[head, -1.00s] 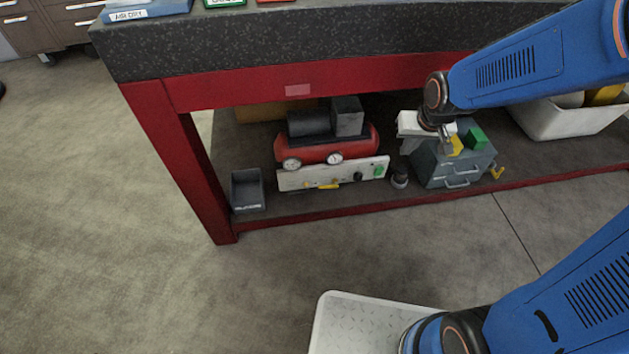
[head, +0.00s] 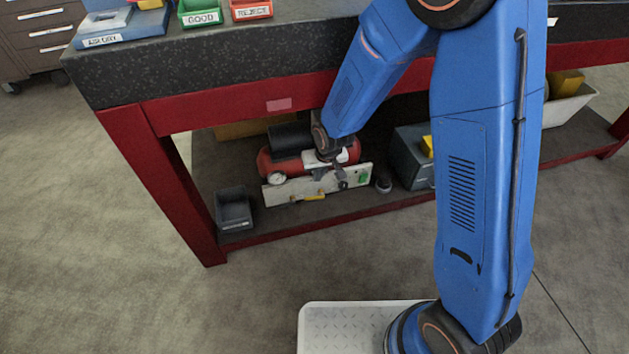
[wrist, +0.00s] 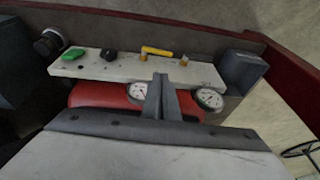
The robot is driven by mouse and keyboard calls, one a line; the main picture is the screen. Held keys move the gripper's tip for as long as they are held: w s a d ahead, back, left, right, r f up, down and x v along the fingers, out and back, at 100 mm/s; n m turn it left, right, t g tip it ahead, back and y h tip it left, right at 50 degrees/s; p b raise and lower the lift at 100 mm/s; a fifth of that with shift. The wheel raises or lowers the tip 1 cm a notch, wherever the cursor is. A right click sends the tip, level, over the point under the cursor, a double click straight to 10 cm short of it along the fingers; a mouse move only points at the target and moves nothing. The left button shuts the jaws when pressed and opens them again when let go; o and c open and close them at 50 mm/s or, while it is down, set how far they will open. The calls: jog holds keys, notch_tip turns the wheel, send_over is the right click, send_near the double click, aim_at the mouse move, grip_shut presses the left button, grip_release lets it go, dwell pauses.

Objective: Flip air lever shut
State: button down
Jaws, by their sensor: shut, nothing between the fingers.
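The yellow air lever (head: 313,197) is on the front of a white panel (head: 285,193) below the red compressor (head: 266,165). In the wrist view the lever (wrist: 157,51) lies roughly along the panel's length. My gripper (head: 341,181) is in front of the compressor, up and to the right of the lever in the head view. In the wrist view its fingers (wrist: 158,88) are together and empty, pointing towards the panel and apart from the lever. My wrist hides part of the compressor and one gauge in the head view.
In the wrist view the panel also has a green knob (wrist: 73,54), a black knob (wrist: 108,56) and a small brass fitting (wrist: 184,60). A dark bin (head: 234,210) stands left of the panel, a grey drawer box (head: 410,160) right. The red bench beam (head: 230,107) runs overhead.

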send_over(309, 198)
jog(key=d, duration=0.2)
notch_tip(309, 198, down, 8)
jog(key=f, duration=0.1)
jog(key=shift+a+f, duration=0.2)
jog(key=shift+f, duration=0.65)
jog(key=shift+a+f, duration=0.15)
jog(key=shift+f, duration=0.65)
jog(key=shift+s+a+f, duration=0.1)
jog(key=shift+a+f, duration=0.15)
jog(key=shift+f, duration=0.2)
jog(key=shift+s+a+f, duration=0.1)
jog(key=shift+a+f, duration=0.1)
jog(key=shift+f, duration=0.25)
